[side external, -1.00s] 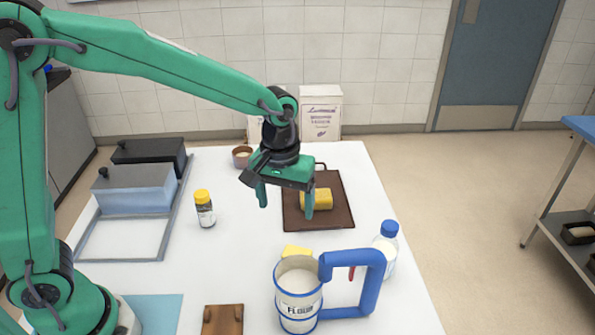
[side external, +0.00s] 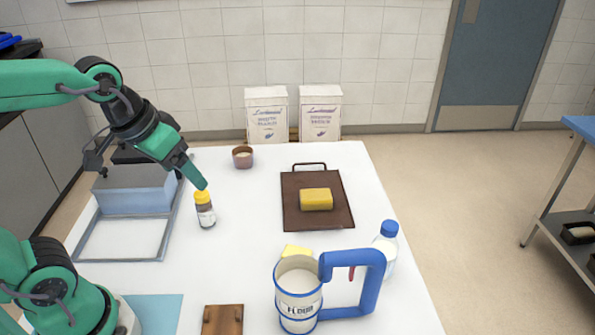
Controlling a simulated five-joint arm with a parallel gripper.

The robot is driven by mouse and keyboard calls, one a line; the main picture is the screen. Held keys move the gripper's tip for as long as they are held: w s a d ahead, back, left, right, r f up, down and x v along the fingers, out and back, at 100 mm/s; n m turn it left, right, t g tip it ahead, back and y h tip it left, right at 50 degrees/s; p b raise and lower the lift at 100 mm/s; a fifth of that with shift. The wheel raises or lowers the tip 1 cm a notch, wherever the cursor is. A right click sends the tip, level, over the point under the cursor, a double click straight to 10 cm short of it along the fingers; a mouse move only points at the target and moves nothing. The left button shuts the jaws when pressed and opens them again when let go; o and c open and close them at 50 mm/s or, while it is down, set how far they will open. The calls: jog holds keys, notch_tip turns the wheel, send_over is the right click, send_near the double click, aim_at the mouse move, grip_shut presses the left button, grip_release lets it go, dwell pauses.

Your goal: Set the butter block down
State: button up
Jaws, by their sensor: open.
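The yellow butter block (side external: 316,199) lies flat on a dark brown board with a handle (side external: 318,220), near the middle of the white table. Nothing touches the block from above. My gripper (side external: 190,180) is well to the left of the board, tilted, its visible finger pointing down and right toward the yellow cap of a small bottle. The gripper is open and holds nothing that I can see. Its other finger is not clearly visible. I cannot tell whether the visible fingertip touches the cap.
The yellow-capped bottle (side external: 205,213) stands below my gripper. A flour canister (side external: 298,308) with a big blue handle and a blue-capped bottle (side external: 387,245) stand at the front. A small brown cup (side external: 242,157) and two paper bags (side external: 266,115) are at the back.

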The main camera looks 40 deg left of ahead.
jog(key=shift+s+a+f+m+t, duration=0.1)
jog(key=shift+s+a+m+t, duration=0.2)
jog(key=shift+s, duration=0.5)
jog(key=shift+s+a+m+t, duration=0.1)
jog(key=shift+s+a, duration=0.3)
jog(key=shift+s, duration=0.35)
